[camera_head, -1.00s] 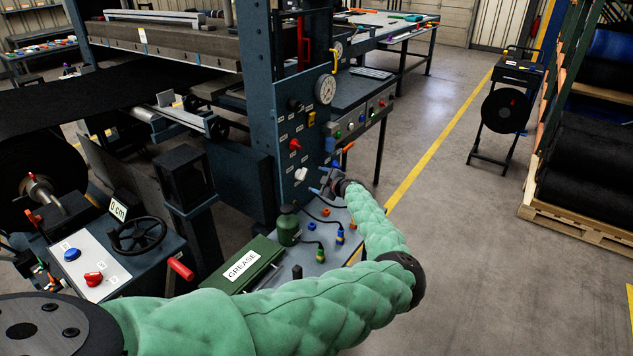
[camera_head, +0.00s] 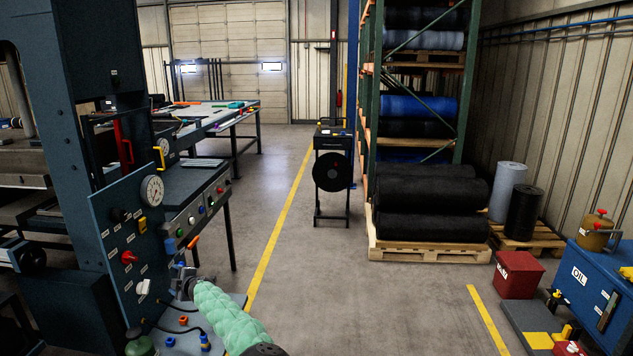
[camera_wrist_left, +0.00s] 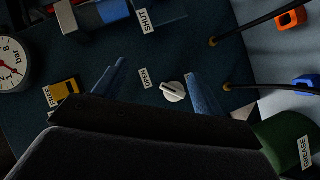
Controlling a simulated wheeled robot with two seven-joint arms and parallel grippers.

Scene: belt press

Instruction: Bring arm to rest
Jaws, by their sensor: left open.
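My left arm in its green padded sleeve (camera_head: 226,314) comes in from the bottom of the head view. Its gripper (camera_head: 183,275) is just in front of the press's control panel (camera_head: 112,212), to the right of the white knob (camera_head: 143,287). In the left wrist view the two fingers (camera_wrist_left: 157,70) are spread apart with nothing held between them. The white knob (camera_wrist_left: 173,91) shows between the fingers, beside a label reading OPEN. I cannot tell the exact gap to the panel. My right gripper is not in view.
The panel bears a pressure gauge (camera_head: 152,190) and a red knob (camera_head: 129,257). Cables and coloured connectors (camera_head: 205,341) lie on the shelf below. The middle floor is clear.

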